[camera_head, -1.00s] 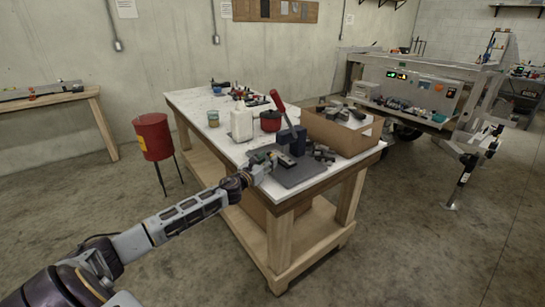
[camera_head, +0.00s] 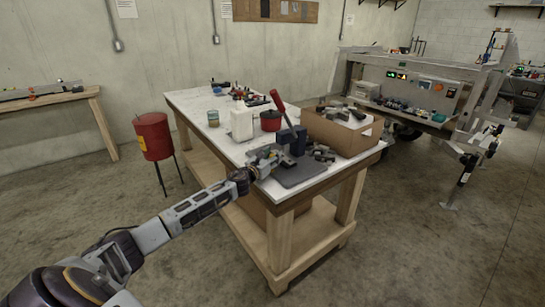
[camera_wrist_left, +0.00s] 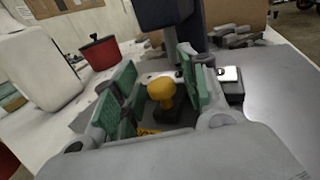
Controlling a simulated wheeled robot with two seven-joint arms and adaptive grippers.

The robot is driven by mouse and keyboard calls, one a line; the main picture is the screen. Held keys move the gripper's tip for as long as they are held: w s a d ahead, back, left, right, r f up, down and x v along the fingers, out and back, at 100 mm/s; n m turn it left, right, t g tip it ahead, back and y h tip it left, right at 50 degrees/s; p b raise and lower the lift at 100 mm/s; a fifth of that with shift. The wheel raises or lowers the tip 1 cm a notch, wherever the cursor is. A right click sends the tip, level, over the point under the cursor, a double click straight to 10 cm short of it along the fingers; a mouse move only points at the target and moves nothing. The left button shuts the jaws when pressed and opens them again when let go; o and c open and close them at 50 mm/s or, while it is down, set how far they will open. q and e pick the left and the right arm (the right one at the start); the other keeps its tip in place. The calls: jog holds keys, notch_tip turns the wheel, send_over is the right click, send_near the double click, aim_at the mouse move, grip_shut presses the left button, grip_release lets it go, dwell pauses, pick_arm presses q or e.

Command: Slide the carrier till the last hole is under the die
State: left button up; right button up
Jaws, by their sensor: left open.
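The press (camera_head: 291,141), with a dark blue body and a red lever (camera_head: 279,103), stands on a grey plate (camera_head: 300,174) near the table's front corner. Its dark column also shows in the left wrist view (camera_wrist_left: 172,14). My left gripper (camera_head: 270,158) is at the plate's left side, low beside the press. In the left wrist view its green-padded fingers (camera_wrist_left: 157,88) are open, with a yellow knob (camera_wrist_left: 162,87) on a dark stem between them. A dark block with a bright metal top (camera_wrist_left: 230,75), perhaps the carrier, lies just right of the fingers. The die and holes cannot be made out. My right gripper is not in view.
A white container (camera_head: 241,123) and a red pot (camera_head: 271,120) stand behind the gripper. A cardboard box (camera_head: 343,132) and dark metal pieces (camera_head: 322,153) lie right of the press. The plate's front right part is bare.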

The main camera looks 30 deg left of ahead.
pick_arm(q)
jog(key=shift+c, duration=0.3)
grip_shut()
jog(key=shift+d, duration=0.15)
jog(key=shift+s+d, duration=0.15)
jog(key=shift+d, duration=0.1)
jog(key=shift+s+d+p, duration=0.2)
jog(key=shift+d+p, duration=0.05)
jog(key=shift+d, duration=0.25)
jog(key=shift+s+d+p, duration=0.2)
jog(key=shift+d+p, duration=0.05)
jog(key=shift+d, duration=0.2)
jog(key=shift+s+d+p, duration=0.2)
jog(key=shift+s+d, duration=0.05)
jog(key=shift+d, duration=0.3)
jog(key=shift+s+d+p, duration=0.15)
jog(key=shift+s+d, duration=0.05)
jog(key=shift+d, duration=0.3)
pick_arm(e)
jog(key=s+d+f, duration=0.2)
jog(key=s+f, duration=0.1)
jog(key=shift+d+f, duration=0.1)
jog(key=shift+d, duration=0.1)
